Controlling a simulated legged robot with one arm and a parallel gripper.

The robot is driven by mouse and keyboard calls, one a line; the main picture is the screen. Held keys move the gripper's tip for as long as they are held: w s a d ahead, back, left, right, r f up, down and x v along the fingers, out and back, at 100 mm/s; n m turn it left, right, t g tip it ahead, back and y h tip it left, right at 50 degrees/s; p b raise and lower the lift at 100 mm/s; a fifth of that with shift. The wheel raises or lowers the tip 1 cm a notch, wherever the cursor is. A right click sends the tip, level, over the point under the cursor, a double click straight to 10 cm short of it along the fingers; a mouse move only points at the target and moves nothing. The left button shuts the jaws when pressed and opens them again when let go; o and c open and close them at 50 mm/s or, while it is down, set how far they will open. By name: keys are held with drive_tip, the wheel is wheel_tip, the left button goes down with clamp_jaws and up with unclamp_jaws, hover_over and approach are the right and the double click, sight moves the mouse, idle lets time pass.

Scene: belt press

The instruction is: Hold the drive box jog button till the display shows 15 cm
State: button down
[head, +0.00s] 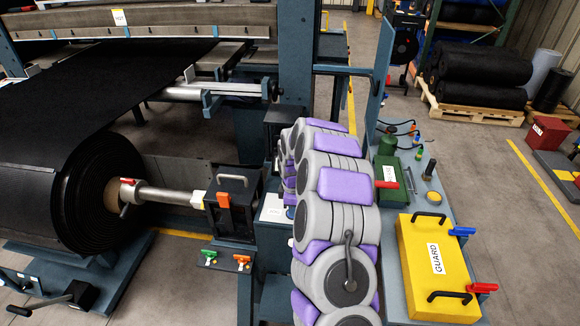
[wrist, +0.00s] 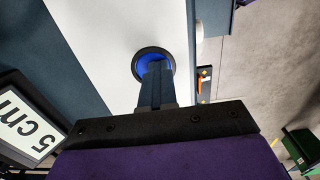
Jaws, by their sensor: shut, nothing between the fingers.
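The drive box shows its white top panel (wrist: 105,40) in the wrist view, with a round blue button (wrist: 160,54) in a black ring. My gripper (wrist: 153,68) is shut and empty, its fingertips over the button and covering part of it. They seem to meet the button, but I cannot tell how far it is pressed. My gripper's body may hide a digit before the 5. In the head view the white panel (head: 273,208) shows partly behind my arm, which hides my gripper.
A black belt roll (head: 75,195) on a shaft stands left. A small plate with a green switch (head: 209,254) and an orange one (head: 242,260) sits lower left of my arm. A yellow guard (head: 437,270) and a green box (head: 386,180) lie on the bench to the right.

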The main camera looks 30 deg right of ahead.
drive_tip(key=shift+s+f, duration=0.3)
drive_tip(key=shift+f, duration=0.3)
idle(0.6)
drive_tip(key=shift+r, duration=0.1)
drive_tip(key=shift+w+a+r+p, duration=0.1)
drive_tip(key=shift+a+r+p, duration=0.05)
drive_tip(key=shift+r+p, duration=0.3)
wheel_tip(320, 180, up, 14)
drive_tip(key=p, duration=0.3)
drive_tip(key=shift+w+a, duration=0.25)
drive_tip(key=shift+a, duration=0.05)
